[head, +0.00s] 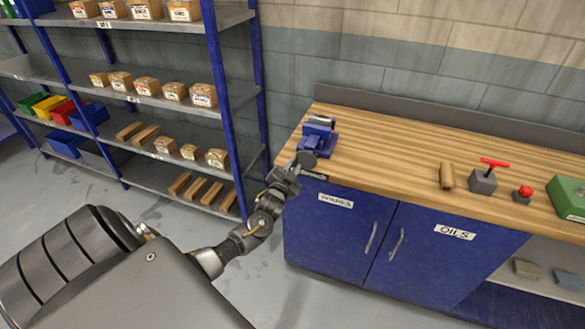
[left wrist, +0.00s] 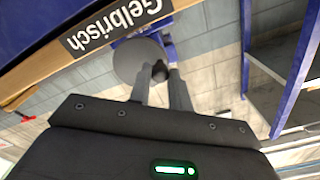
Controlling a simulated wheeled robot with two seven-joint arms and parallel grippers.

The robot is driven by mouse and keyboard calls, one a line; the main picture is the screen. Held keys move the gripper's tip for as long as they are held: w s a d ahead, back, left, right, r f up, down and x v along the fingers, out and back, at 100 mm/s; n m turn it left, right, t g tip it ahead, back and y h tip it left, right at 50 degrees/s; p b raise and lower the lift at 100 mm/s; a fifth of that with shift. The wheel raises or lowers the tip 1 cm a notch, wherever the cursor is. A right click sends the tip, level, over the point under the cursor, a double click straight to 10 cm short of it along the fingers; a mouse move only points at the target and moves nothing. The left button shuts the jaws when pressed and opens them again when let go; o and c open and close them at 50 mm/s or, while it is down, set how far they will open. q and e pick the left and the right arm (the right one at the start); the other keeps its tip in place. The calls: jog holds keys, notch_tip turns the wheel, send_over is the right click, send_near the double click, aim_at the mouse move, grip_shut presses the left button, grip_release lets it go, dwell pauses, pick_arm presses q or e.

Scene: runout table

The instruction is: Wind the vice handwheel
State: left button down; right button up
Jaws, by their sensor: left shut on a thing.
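The blue vice (head: 321,136) is mounted at the left end of the wooden workbench. Its grey round handwheel (head: 307,159) faces the near edge, and in the left wrist view the wheel (left wrist: 134,58) shows as a flat disc with a dark crank knob (left wrist: 160,70). My left gripper (head: 296,163) is at the handwheel, and in the left wrist view its two fingers (left wrist: 160,80) are shut on the knob, one on each side. In the head view the gripper covers part of the wheel's lower side. My right gripper is not in view.
The workbench (head: 395,150) also carries a wooden cylinder (head: 447,176), a grey block with a red T-handle (head: 484,181), a red button (head: 523,194) and a green case (head: 570,197). Blue cupboard doors (head: 420,248) are below. A shelf rack (head: 225,110) with boxes stands left.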

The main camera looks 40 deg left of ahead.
pick_arm(q)
jog(key=shift+d+f+n, duration=0.1)
jog(key=shift+f+n, duration=0.45)
jog(key=shift+n, duration=0.55)
jog(key=n, duration=0.3)
jog(key=shift+d+f+b, duration=0.1)
jog(key=shift+f+b, duration=0.3)
jog(key=shift+f+n, duration=0.1)
jog(key=shift+n, duration=0.3)
jog(key=shift+w+d+f+n, duration=0.1)
jog(key=shift+f+n, duration=0.05)
jog(key=shift+n, duration=0.6)
jog(key=shift+d+f+n, duration=0.1)
jog(key=shift+n, duration=0.65)
